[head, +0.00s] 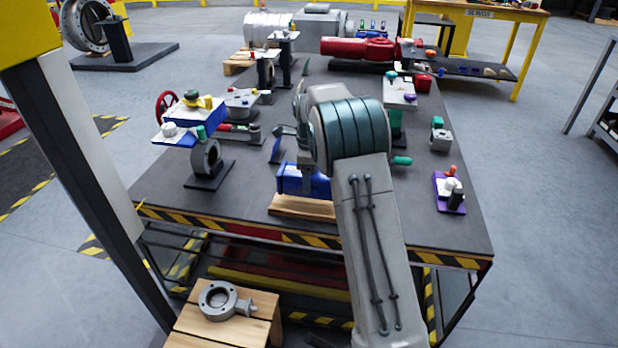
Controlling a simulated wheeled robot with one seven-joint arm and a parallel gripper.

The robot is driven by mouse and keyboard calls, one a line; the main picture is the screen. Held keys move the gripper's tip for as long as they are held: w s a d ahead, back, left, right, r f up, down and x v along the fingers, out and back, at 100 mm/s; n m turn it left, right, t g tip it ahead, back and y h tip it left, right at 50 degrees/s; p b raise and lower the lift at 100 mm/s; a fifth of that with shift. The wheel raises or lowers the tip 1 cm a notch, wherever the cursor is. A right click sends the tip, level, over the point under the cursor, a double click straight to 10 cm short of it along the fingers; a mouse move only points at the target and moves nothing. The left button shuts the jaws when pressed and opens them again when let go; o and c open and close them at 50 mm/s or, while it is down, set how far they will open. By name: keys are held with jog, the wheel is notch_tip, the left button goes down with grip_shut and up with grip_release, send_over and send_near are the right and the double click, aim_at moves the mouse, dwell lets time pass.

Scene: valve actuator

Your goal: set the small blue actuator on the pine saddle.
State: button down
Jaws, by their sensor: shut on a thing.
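The small blue actuator (301,182) is near the front edge of the dark table, just left of my forearm. It lies level, directly over the pine saddle (300,207), a light wooden block. Its underside appears to meet the saddle's top, but I cannot tell whether it rests there or hangs slightly above. My gripper (304,168) comes down from above and is shut on the actuator. My arm hides the actuator's right end, and the fingertips are small and partly hidden.
A butterfly valve on a stand (206,160) and a blue plate with parts (178,136) stand to the left. A purple block with small parts (449,190) is at the right. A red cylinder (358,47) lies at the back. Table surface between saddle and left stand is clear.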

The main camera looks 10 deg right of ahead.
jog(key=shift+w+f+b, duration=0.2)
jog(key=shift+f+b, duration=0.3)
jog(key=shift+f, duration=1.45)
jog(key=shift+c, duration=1.1)
grip_release()
jog(key=shift+s+f, duration=0.1)
jog(key=shift+f, duration=0.1)
